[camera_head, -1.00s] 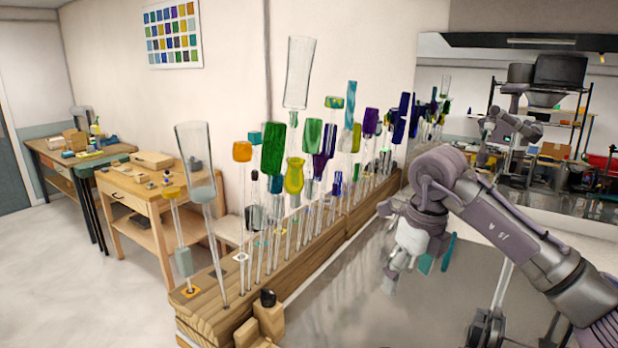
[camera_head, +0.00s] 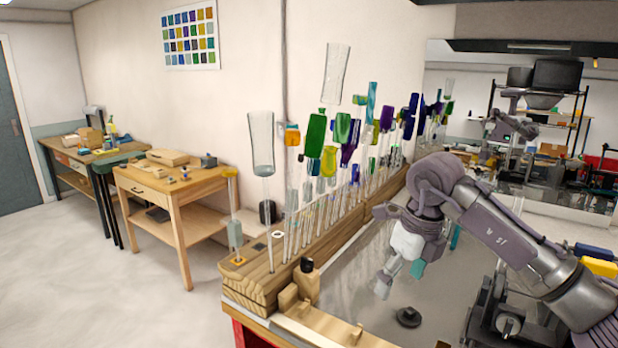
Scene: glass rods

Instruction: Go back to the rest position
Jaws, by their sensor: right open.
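My right gripper (camera_head: 384,284) hangs from my right arm, which comes in from the right. It is open, with nothing seen between its fingers, above the grey bench top (camera_head: 355,320). It is to the right of the wooden rack (camera_head: 262,278), apart from it. Several glass rods topped with coloured bottles stand in the rack, among them a clear glass (camera_head: 261,143) and a green bottle (camera_head: 315,135). My left gripper is not in view.
A small dark round piece (camera_head: 408,316) lies on the bench below my right gripper. A wooden holder (camera_head: 306,281) stands at the rack's near end. A wooden worktable (camera_head: 185,190) stands at the left, with open floor before it. A mirror-like panel (camera_head: 560,190) is behind my arm.

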